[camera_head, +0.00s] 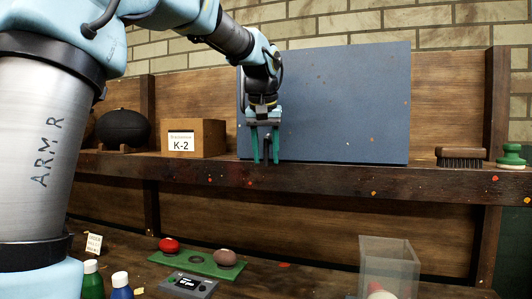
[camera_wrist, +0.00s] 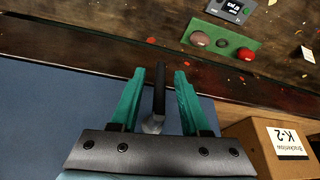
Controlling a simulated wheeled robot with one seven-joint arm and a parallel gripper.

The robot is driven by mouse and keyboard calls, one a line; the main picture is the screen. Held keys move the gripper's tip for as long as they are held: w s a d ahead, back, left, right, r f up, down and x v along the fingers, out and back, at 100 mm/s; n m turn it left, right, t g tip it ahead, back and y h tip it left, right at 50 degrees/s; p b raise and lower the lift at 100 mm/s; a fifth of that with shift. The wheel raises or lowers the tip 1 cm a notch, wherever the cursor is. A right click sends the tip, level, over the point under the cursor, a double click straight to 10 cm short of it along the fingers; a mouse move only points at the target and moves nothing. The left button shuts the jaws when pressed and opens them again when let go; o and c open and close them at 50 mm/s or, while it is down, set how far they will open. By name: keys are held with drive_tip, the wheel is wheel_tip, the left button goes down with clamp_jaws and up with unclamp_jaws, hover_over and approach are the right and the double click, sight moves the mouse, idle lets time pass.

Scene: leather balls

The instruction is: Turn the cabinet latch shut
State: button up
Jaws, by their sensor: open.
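The blue-grey cabinet (camera_head: 345,100) stands on the wooden shelf, its flat front speckled with small orange marks. My gripper (camera_head: 265,160) is in front of its left part, fingers pointing down. In the wrist view my gripper (camera_wrist: 159,74) is open, with one green finger on each side of the latch (camera_wrist: 159,92). The latch has a dark bar handle and a grey metal base. The handle lies between the fingers, roughly parallel to them, with visible gaps on both sides. In the head view the fingers mostly hide the latch.
A K-2 box (camera_head: 194,138) stands just left of the cabinet, with a dark round ball (camera_head: 122,128) beyond it. A brush (camera_head: 461,157) and a green-based stamp (camera_head: 511,156) are at right. A green board (camera_head: 197,263) and a clear container (camera_head: 389,262) are below.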

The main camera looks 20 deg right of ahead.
clamp_jaws()
idle(0.4)
idle(1.1)
